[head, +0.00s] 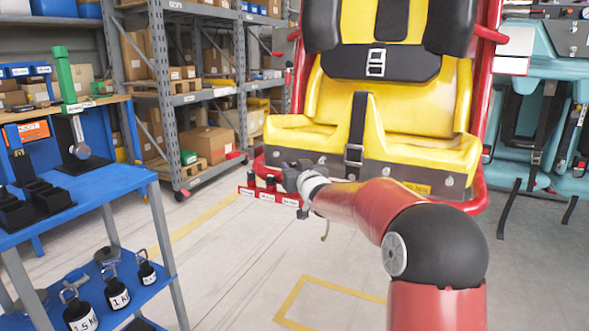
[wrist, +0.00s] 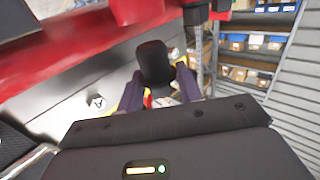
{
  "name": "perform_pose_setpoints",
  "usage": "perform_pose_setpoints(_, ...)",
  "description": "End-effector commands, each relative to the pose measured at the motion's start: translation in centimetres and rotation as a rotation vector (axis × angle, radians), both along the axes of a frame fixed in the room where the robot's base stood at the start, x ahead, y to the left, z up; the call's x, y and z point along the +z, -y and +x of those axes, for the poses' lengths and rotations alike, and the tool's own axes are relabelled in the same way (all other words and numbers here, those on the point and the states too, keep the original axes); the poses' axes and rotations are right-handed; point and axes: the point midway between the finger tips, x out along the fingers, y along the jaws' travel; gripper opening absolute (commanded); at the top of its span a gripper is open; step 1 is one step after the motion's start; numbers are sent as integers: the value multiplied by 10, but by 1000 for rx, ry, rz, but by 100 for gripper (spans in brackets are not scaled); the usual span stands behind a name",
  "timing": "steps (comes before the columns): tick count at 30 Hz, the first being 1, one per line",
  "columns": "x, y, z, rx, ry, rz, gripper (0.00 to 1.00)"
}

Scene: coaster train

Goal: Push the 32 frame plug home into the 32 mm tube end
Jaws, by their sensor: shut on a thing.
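My gripper (head: 291,175) is in front of the lower edge of the yellow seat, at the right part of a red bar (head: 263,195) with white labels. In the wrist view my gripper (wrist: 159,88) is shut on a black, round-ended piece (wrist: 153,62), which looks like the frame plug. The piece stands up between the two fingers. Dark plugs or caps (head: 270,183) show on the bar to the left of my gripper. The label text is too small to read. The 32 mm tube end cannot be made out, and whether the held piece touches it cannot be told.
The yellow coaster seat (head: 395,105) in its red frame stands right behind my gripper. A blue cart (head: 85,200) with weights is at the left. Shelves with boxes (head: 208,145) stand at the back. The floor between cart and seat is clear.

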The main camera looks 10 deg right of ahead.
Motion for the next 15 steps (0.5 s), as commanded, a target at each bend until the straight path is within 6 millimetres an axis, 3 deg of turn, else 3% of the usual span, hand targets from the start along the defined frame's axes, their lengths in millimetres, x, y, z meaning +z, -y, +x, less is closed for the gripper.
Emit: perform_pose_setpoints(15,-14,0,0,0,0,0,14)
